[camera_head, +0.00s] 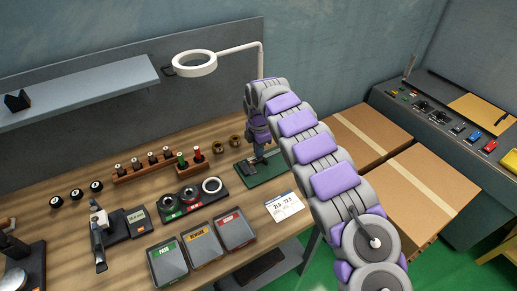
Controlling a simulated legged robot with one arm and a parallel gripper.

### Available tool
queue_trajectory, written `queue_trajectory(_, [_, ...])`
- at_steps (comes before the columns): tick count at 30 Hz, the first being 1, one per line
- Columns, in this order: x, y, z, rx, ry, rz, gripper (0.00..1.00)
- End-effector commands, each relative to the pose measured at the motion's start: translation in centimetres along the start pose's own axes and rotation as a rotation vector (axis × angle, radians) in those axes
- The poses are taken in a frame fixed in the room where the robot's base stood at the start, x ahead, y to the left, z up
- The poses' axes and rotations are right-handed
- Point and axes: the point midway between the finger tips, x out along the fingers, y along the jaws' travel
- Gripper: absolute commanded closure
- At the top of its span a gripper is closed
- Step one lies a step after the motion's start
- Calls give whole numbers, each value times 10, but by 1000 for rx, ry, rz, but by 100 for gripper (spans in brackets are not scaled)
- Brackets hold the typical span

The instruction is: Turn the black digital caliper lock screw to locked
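My gripper (260,151) points down at the back right of the wooden bench, low over a small green mat (274,177). A dark, narrow object (247,174) lies on the mat just below and beside the fingers. It may be the black digital caliper, but it is too small and too covered to be sure. Its lock screw cannot be made out. My fingers look dark and small here, and whether they are open or shut does not show. Whether they touch the object cannot be told either.
Left of the mat stand a black tray with rings (190,199) and a wooden rack of plugs (150,166). A white printed card (284,206) lies in front. Labelled bins (202,246) line the front edge. A ring lamp (194,64) hangs behind. Cardboard boxes (425,182) stand right.

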Motion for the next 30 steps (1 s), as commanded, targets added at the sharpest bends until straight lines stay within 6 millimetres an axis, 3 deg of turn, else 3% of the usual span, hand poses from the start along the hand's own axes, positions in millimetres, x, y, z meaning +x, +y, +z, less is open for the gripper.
queue_trajectory(11, [-4,1,0,155,-1,2,100])
queue_trajectory(30, [-2,-1,0,750,0,-3,100])
